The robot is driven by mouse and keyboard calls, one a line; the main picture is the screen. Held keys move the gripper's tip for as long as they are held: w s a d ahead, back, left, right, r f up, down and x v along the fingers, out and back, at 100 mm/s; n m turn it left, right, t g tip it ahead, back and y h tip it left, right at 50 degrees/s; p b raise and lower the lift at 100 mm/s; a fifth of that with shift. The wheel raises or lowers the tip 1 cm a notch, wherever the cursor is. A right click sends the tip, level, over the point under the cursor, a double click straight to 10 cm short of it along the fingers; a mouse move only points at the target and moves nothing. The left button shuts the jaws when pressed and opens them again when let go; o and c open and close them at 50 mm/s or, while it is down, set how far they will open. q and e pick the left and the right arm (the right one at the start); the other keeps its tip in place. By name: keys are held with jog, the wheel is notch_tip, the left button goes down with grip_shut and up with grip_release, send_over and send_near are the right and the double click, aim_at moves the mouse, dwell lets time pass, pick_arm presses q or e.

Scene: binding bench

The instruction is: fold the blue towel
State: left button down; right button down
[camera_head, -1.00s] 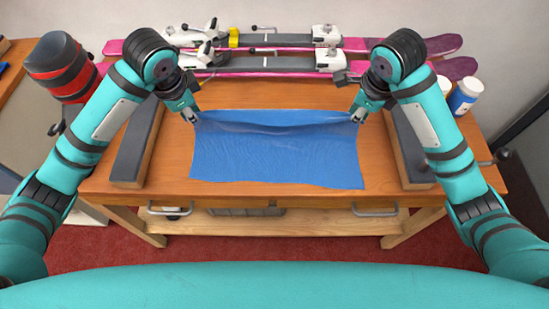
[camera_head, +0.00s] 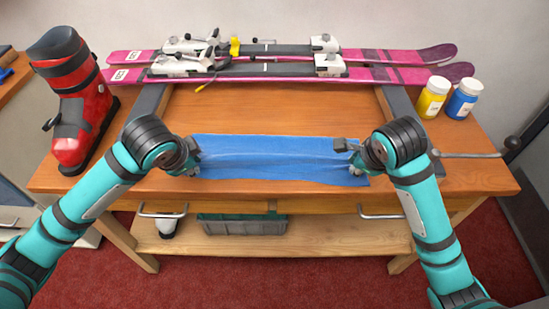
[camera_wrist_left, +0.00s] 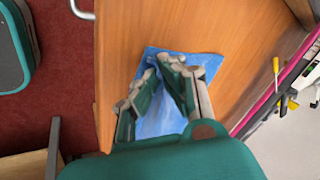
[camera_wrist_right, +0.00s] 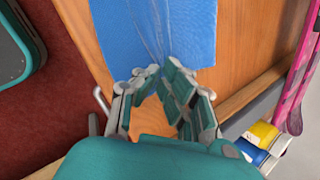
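The blue towel (camera_head: 275,157) lies on the wooden bench near its front edge, doubled into a narrow strip with creases along it. My left gripper (camera_head: 194,166) is low at the towel's left end, its fingertips drawn together on the cloth; the towel also shows beneath the fingers in the left wrist view (camera_wrist_left: 160,118). My right gripper (camera_head: 357,170) is low at the right end. In the right wrist view, its fingertips (camera_wrist_right: 160,69) nearly meet at the towel's edge (camera_wrist_right: 185,30), where creases run out from them. The exact pinched cloth is partly hidden by the fingers.
Pink skis (camera_head: 400,74) with white bindings lie along the back. A red boot (camera_head: 70,100) stands at left. A yellow bottle (camera_head: 433,98) and a blue bottle (camera_head: 463,99) stand at right. The bench top (camera_head: 270,108) behind the towel is clear.

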pick_arm(q)
jog(key=c, duration=1.2)
grip_release()
pick_arm(e)
jog(key=c, duration=1.2)
grip_release()
pick_arm(q)
jog(key=shift+r, duration=0.1)
pick_arm(e)
jog(key=shift+r, duration=0.1)
